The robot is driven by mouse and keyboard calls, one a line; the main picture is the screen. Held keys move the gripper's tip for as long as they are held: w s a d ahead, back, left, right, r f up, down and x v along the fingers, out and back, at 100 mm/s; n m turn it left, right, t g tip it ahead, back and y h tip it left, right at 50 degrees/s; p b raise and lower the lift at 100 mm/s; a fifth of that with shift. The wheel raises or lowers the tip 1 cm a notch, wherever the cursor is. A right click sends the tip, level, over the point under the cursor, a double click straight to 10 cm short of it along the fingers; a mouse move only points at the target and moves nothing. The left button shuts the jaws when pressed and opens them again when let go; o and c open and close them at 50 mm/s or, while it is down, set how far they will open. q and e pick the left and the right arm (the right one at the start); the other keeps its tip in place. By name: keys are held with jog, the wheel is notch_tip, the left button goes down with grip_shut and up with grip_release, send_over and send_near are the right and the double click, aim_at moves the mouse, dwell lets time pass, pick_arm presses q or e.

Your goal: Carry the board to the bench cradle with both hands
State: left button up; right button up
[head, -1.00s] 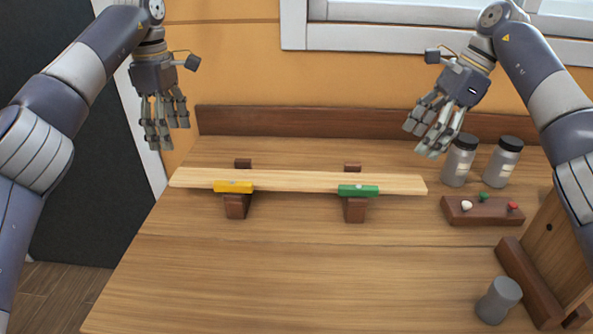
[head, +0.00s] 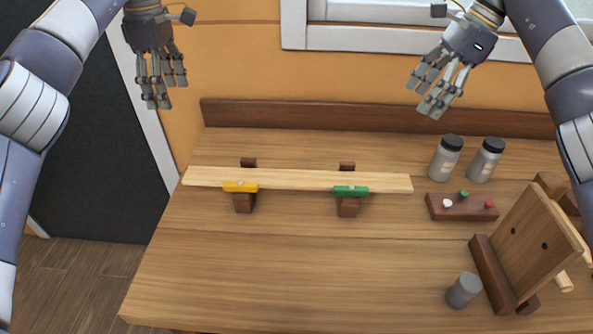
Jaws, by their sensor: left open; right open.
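The board (head: 297,180) is a long pale plank lying level across two dark brown cradle supports on the bench. The left support (head: 244,203) and the right support (head: 348,207) show in front of and behind it. A yellow piece (head: 240,187) sits at the board's front edge on the left, and a green piece (head: 351,191) on the right. My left gripper (head: 163,92) is open and empty, raised above and left of the board's left end. My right gripper (head: 430,98) is open and empty, raised above and right of the board's right end. Neither touches the board.
Two grey jars with black lids (head: 446,158) (head: 485,160) stand at the back right. A brown block with coloured knobs (head: 461,206) lies before them. A grey cylinder (head: 464,290) and an upright wooden panel (head: 528,243) stand front right. The bench's front middle (head: 290,280) is clear.

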notch_tip(320, 180, up, 7)
jog(key=p, duration=0.6)
jog(key=shift+r, duration=0.15)
